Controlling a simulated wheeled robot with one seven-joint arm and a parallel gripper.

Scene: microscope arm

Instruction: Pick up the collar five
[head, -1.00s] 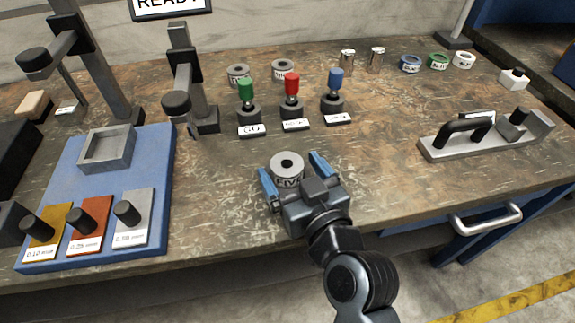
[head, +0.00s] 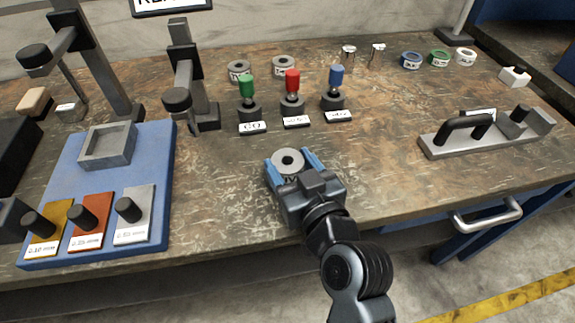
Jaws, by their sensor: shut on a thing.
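The collar five (head: 288,160) is a grey ring with a dark centre hole and a label on its side. It is near the front middle of the table, upright with its hole facing up. My gripper (head: 292,166) is shut on it, with a blue finger on its left and right sides. The gripper body hides most of the label and the collar's lower edge. I cannot tell whether the collar touches the table.
Two similar grey collars (head: 239,71) stand at the back. Green, red and blue knobbed pieces (head: 292,100) stand behind my gripper. A blue tray (head: 157,165) lies left, and a bar with a black handle (head: 455,142) lies right. The table between is clear.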

